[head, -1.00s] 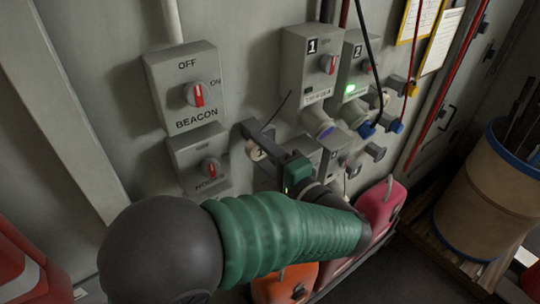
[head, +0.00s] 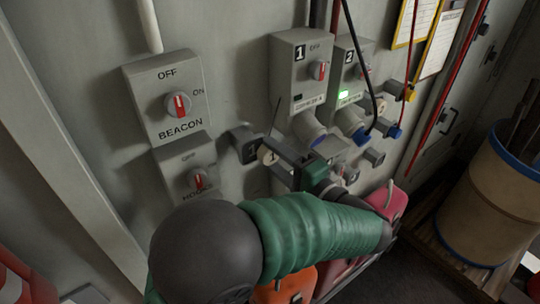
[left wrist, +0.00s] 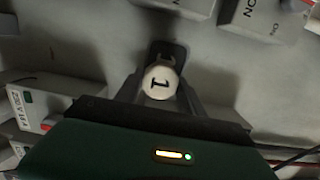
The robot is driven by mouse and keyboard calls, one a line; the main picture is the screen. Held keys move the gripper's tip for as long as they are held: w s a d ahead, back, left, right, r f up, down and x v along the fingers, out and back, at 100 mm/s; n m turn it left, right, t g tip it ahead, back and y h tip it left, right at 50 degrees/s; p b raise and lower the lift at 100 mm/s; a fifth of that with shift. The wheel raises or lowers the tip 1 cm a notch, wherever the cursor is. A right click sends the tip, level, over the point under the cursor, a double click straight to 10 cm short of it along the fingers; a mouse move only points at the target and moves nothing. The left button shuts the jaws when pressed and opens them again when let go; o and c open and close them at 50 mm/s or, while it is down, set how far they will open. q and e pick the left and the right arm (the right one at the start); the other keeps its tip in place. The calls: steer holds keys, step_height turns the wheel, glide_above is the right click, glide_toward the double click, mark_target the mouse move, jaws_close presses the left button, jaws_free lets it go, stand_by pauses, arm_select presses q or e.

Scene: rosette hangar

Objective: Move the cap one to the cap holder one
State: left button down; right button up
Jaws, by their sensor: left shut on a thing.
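Cap one is a pale round cap with a black "1" (head: 267,155). My left gripper (head: 277,160) is shut on it, and the cap sits between its fingers in the left wrist view (left wrist: 160,83). The dark cap holder one (head: 243,143) is fixed to the wall just left of the cap in the head view. In the left wrist view the holder (left wrist: 167,50) shows right behind the cap, partly hidden by it. I cannot tell the gap between them. My right gripper is not in view.
The beacon switch box (head: 165,100) and a second switch box (head: 190,175) are left of the holder. Socket boxes one (head: 299,75) and two (head: 349,65), with plugs and hanging cables, are to the right. A barrel (head: 490,200) stands at far right.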

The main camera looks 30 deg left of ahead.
arm_select(q)
steer(key=shift+s+d+r, duration=0.2)
steer(key=shift+s+d, duration=0.15)
steer(key=shift+d, duration=0.15)
steer(key=shift+s+r, duration=0.1)
steer(key=shift+s, duration=0.2)
steer(key=shift+s+a, duration=0.1)
steer(key=shift+s, duration=0.1)
steer(key=shift+s+a, duration=0.15)
steer(key=shift+a, duration=0.1)
steer(key=shift+s+a+t, duration=0.2)
steer(key=shift+a+t, duration=0.1)
steer(key=shift+a, duration=0.5)
steer(key=shift+s+d+r, duration=0.1)
steer(key=shift+s+d, duration=0.05)
steer(key=shift+d, duration=0.45)
steer(key=shift+d+b, duration=0.1)
steer(key=shift+b, duration=0.2)
steer(key=shift+f+b, duration=0.25)
steer(key=shift+b, duration=0.05)
steer(key=shift+a, duration=0.65)
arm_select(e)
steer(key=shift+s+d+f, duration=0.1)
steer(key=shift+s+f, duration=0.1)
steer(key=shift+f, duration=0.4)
arm_select(q)
steer(key=shift+w, duration=0.3)
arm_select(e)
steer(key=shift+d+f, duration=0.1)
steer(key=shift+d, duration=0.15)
